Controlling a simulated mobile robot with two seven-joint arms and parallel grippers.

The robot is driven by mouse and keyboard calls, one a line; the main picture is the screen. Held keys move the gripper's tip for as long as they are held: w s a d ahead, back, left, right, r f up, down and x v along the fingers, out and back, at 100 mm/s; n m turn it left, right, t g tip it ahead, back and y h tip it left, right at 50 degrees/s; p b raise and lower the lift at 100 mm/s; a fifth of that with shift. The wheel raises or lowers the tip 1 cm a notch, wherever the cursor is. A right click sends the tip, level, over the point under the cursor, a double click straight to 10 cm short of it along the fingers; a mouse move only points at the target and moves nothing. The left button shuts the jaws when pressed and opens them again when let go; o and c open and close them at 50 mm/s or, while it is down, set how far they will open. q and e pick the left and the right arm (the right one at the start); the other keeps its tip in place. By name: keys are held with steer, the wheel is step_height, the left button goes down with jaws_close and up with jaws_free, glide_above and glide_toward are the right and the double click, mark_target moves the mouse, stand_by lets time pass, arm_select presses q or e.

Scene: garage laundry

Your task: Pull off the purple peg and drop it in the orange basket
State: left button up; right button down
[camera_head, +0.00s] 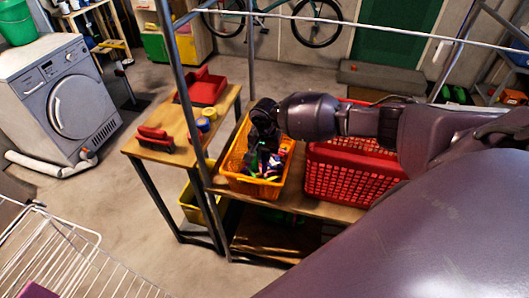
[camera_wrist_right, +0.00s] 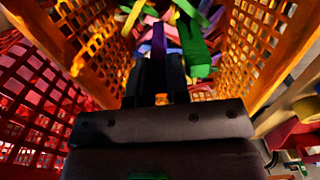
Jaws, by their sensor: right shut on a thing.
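The orange basket (camera_head: 254,188) stands on the wooden table with several coloured pegs inside. My right gripper (camera_head: 262,163) reaches down into it from above. In the right wrist view, the dark fingers (camera_wrist_right: 157,72) are closed on a purple peg (camera_wrist_right: 158,42), which stands upright between the fingertips. Green, yellow and white pegs (camera_wrist_right: 192,45) lie just beyond it, and the basket's lattice wall (camera_wrist_right: 268,45) rises at both sides. In the head view the purple peg is hidden by the gripper. My left gripper is not in view.
A red basket (camera_head: 340,180) stands right of the orange one. To the left, a small wooden table (camera_head: 150,150) holds a red brush (camera_head: 155,137), small round tins (camera_head: 204,124) and a red tray (camera_head: 203,88). A wire drying rack (camera_head: 70,255) is at lower left; metal rails cross above.

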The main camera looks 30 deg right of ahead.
steer(key=c, duration=1)
jaws_free()
steer(key=shift+c, duration=0.2)
